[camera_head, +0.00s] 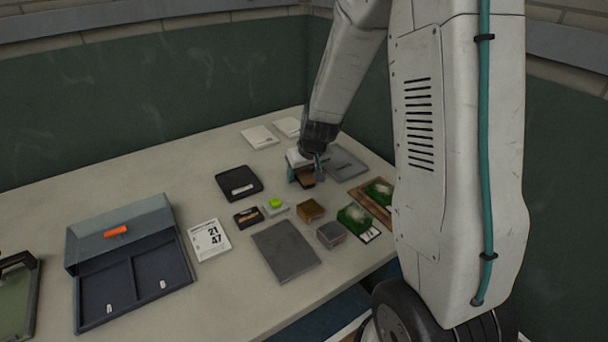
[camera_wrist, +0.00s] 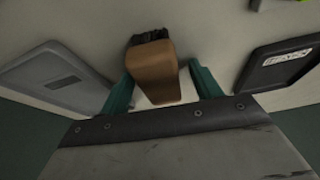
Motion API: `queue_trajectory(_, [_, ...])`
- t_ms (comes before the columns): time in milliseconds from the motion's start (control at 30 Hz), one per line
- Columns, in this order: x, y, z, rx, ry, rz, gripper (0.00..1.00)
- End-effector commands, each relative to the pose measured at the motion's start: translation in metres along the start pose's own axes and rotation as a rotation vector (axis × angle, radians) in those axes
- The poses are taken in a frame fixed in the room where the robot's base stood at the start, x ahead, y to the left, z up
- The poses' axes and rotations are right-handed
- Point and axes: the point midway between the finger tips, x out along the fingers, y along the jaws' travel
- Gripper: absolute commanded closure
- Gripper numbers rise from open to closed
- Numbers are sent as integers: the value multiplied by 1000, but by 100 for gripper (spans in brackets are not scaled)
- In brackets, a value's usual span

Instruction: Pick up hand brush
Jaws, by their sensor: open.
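The hand brush (camera_wrist: 152,72) has a brown wooden body and dark bristles at its far end in the wrist view. It lies between the two teal fingers of my gripper (camera_wrist: 163,88), with a visible gap on the right; contact on the left cannot be told. My gripper is open. In the head view my gripper (camera_head: 306,174) is low over the table's far right part, and the brown brush (camera_head: 304,180) shows just under it, partly hidden by the fingers.
A grey tray (camera_head: 347,162) lies just right of my gripper, and a black tray (camera_head: 239,183) lies to its left. Small boxes, including a brown one (camera_head: 310,210), and green turf samples (camera_head: 356,218) stand in front. An open grey case (camera_head: 125,262) is at the left.

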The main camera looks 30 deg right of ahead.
Motion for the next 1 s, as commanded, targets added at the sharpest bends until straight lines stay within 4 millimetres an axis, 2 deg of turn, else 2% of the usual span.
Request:
queue_trajectory(167, [0, 0, 0, 0, 0, 0, 36])
queue_trajectory(200, [0, 0, 0, 0, 0, 0, 42])
queue_trajectory(367, [0, 0, 0, 0, 0, 0, 86])
queue_trajectory(767, [-3, 0, -2, -1, 2, 0, 86])
queue_trajectory(1000, [-19, 6, -8, 7, 4, 4, 86])
